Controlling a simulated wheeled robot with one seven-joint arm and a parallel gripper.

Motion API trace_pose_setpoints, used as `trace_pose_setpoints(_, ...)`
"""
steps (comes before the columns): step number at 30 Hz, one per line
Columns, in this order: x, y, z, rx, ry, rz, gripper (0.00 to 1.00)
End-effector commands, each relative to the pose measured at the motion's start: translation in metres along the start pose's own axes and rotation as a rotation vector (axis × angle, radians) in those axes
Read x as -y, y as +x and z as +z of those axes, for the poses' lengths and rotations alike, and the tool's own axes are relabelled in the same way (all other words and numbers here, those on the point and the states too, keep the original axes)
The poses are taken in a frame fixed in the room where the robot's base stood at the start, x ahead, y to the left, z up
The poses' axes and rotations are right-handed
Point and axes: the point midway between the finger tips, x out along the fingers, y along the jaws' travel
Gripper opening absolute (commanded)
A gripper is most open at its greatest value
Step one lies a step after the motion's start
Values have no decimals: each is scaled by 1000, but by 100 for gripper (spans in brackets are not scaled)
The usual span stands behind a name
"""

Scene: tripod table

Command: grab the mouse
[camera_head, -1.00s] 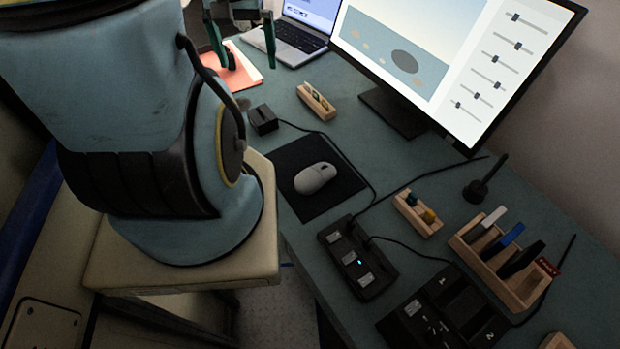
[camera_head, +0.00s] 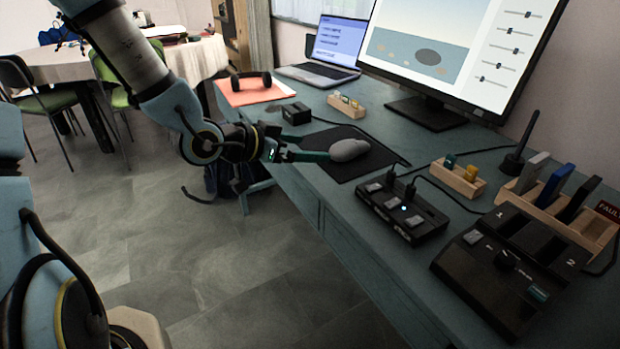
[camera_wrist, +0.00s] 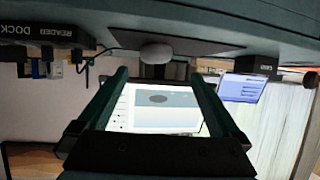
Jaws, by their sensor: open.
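The grey mouse (camera_head: 349,150) lies on the black mouse mat (camera_head: 366,166) on the blue-green desk. My gripper (camera_head: 313,148) reaches in low from the left over the desk's front edge, its green fingers pointing at the mouse. One fingertip appears close beside the mouse; I cannot tell whether it touches. In the wrist view, which is upside down, the mouse (camera_wrist: 157,52) shows between and just beyond the two spread fingertips (camera_wrist: 158,78). The gripper is open and empty.
A black button box (camera_head: 401,210) with a cable stands right of the mat. A small black box (camera_head: 296,113) and a wooden holder (camera_head: 346,106) stand behind. The monitor (camera_head: 450,50) and laptop (camera_head: 330,55) are at the back. Floor is free in front.

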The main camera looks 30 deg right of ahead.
Motion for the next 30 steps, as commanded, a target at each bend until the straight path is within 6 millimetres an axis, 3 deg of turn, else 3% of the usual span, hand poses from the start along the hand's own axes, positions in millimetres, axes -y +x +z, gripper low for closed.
trace_pose_setpoints(10, -7, 47, -4, -27, 5, 17, 100)
trace_pose_setpoints(30, -11, 111, -4, -24, 5, 13, 100)
